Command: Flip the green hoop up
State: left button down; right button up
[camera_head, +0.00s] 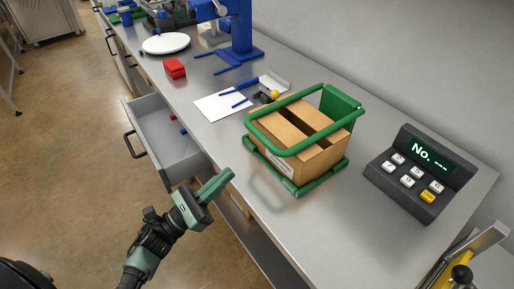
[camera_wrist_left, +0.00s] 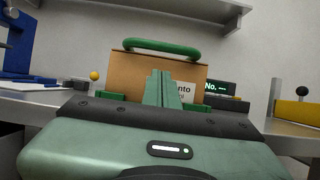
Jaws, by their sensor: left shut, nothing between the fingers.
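The green hoop (camera_head: 262,141) is a tube frame hinged on a green block (camera_head: 340,102) at the back right of a green base (camera_head: 293,188). It lies slanted across the top of an open-topped cardboard box (camera_head: 313,157) that sits on the base. The hoop's front bar (camera_wrist_left: 162,47) shows above the box (camera_wrist_left: 130,71) in the left wrist view. My left gripper (camera_head: 230,173) is shut and empty, in front of the box near the counter's edge, apart from the hoop. In the left wrist view its fingers (camera_wrist_left: 160,75) are together before the box. My right gripper is not in view.
A dark keypad device (camera_head: 411,173) stands right of the box. An open drawer (camera_head: 163,139) juts out from the counter at left. White paper (camera_head: 222,104), a red block (camera_head: 175,68) and a blue stand (camera_head: 240,45) lie farther back. The counter's front strip is clear.

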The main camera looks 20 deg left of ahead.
pick_arm(q)
jog(key=p+x, duration=0.3)
jog(key=x, duration=0.6)
jog(key=shift+w+d+r+p, duration=0.1)
jog(key=shift+w+p, duration=0.05)
jog(key=shift+p, duration=0.25)
jog(key=shift+w+d, duration=0.2)
jog(key=shift+w, duration=0.05)
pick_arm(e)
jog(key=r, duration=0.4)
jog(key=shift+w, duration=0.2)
pick_arm(q)
jog(key=shift+r, duration=0.1)
